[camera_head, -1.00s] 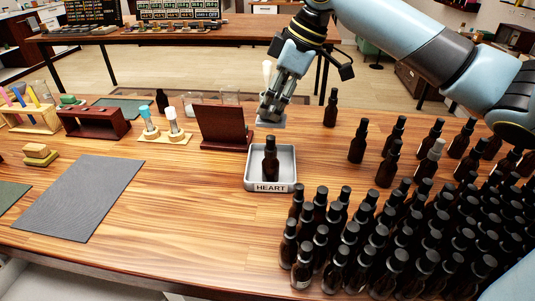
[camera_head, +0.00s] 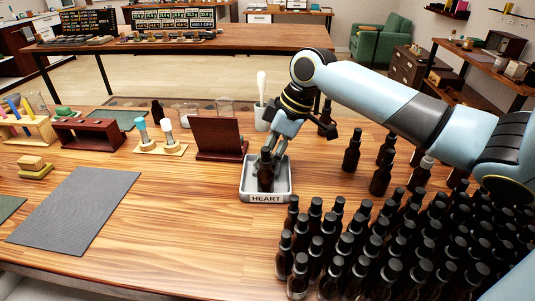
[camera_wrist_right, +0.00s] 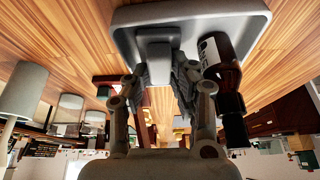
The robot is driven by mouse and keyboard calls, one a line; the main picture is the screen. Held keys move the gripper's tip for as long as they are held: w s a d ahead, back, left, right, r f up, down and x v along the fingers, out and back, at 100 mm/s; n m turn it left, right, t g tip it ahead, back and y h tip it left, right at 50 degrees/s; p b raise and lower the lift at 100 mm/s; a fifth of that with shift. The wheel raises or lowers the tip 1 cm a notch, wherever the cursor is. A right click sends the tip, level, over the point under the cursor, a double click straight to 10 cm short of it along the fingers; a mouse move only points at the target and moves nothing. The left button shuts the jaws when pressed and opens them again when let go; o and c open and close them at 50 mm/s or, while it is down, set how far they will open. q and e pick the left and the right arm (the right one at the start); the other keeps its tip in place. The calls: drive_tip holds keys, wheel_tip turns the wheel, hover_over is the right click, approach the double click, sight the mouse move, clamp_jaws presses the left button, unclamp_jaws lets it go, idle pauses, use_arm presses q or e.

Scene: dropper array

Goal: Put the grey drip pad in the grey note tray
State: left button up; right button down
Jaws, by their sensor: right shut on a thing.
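The grey note tray (camera_head: 284,190), labelled HEART, sits on the wooden table in the head view; it also shows at the top of the wrist view (camera_wrist_right: 215,13). A dark dropper bottle (camera_head: 265,178) stands inside it, and appears on the right in the wrist view (camera_wrist_right: 222,68). My right gripper (camera_head: 274,160) reaches down into the tray behind the bottle. In the wrist view its fingers (camera_wrist_right: 160,82) are shut on the grey drip pad (camera_wrist_right: 158,38), which is over the tray floor. I cannot tell whether the pad touches the floor. The bottle hides the pad in the head view.
Many dark bottles (camera_head: 370,240) crowd the table to the right and front of the tray. A dark red stand (camera_head: 218,138) is behind left, and a white cup (camera_head: 261,118) behind. A grey mat (camera_head: 75,212) lies left; the wood between it and the tray is clear.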

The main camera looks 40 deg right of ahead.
drive_tip(key=c, duration=1.4)
unclamp_jaws()
drive_tip(key=shift+f, duration=0.1)
drive_tip(key=v, duration=1.2)
